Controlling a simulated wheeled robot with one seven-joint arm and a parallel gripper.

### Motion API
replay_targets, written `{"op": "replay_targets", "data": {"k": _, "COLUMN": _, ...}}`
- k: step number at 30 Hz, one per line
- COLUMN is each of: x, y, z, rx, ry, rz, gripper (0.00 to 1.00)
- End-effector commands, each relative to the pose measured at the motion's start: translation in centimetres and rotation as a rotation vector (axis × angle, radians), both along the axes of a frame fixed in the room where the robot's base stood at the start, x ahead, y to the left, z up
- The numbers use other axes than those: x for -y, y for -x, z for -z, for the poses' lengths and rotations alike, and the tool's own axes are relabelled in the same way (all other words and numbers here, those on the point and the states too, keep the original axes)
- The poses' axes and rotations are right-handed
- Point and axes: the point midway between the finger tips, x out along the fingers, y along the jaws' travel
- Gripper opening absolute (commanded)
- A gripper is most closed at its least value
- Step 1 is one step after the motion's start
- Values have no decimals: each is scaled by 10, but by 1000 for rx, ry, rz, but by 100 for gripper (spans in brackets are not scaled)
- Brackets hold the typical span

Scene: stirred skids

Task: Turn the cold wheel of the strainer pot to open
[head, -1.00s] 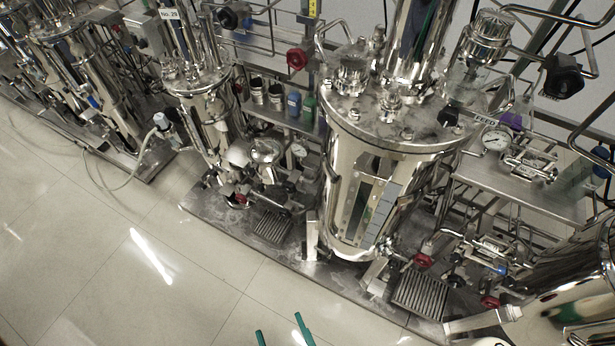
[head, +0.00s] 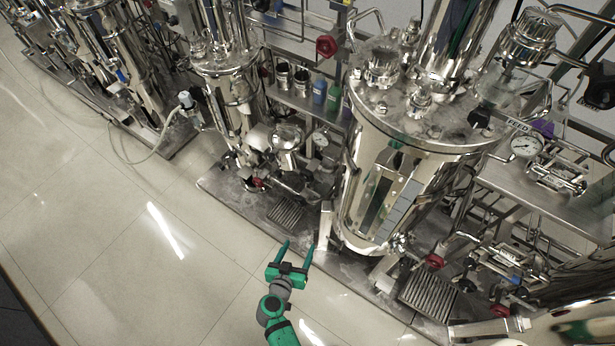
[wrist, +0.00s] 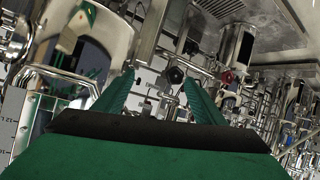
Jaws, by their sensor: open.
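A small steel pot (head: 287,142), which may be the strainer pot, stands low on the skid between two taller vessels. A small red wheel (head: 258,182) sits at its lower left. My gripper (head: 298,247) is open and empty, above the floor by the skid's front edge, short of this pot and to the lower right of the red wheel. In the wrist view a dark wheel (wrist: 176,74) shows between the open fingers and a red wheel (wrist: 228,76) to the right of them.
A large steel vessel (head: 412,185) stands right of the small pot, with a bracket at its foot close to my gripper. A grate (head: 286,212) lies on the skid. Bottles (head: 320,92) stand on a shelf behind. The tiled floor (head: 110,220) is clear.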

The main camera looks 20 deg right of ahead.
Motion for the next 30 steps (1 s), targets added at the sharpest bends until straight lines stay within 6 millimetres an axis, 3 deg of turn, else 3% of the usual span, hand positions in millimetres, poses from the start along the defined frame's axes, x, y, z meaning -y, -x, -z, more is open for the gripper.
{"op": "replay_targets", "data": {"k": 1, "x": 4, "y": -25, "z": -8, "rx": 43, "ry": 26, "rz": 43, "gripper": 64}}
{"op": "replay_targets", "data": {"k": 3, "x": 10, "y": -51, "z": -22, "rx": 108, "ry": 64, "rz": 107, "gripper": 64}}
{"op": "replay_targets", "data": {"k": 9, "x": 17, "y": -112, "z": -73, "rx": 316, "ry": 148, "rz": 245, "gripper": 64}}
{"op": "replay_targets", "data": {"k": 16, "x": 20, "y": -140, "z": -110, "rx": 457, "ry": 192, "rz": 312, "gripper": 64}}
{"op": "replay_targets", "data": {"k": 23, "x": 36, "y": -153, "z": -114, "rx": 474, "ry": 197, "rz": 324, "gripper": 64}}
{"op": "replay_targets", "data": {"k": 30, "x": 65, "y": -179, "z": -114, "rx": 474, "ry": 195, "rz": 316, "gripper": 64}}
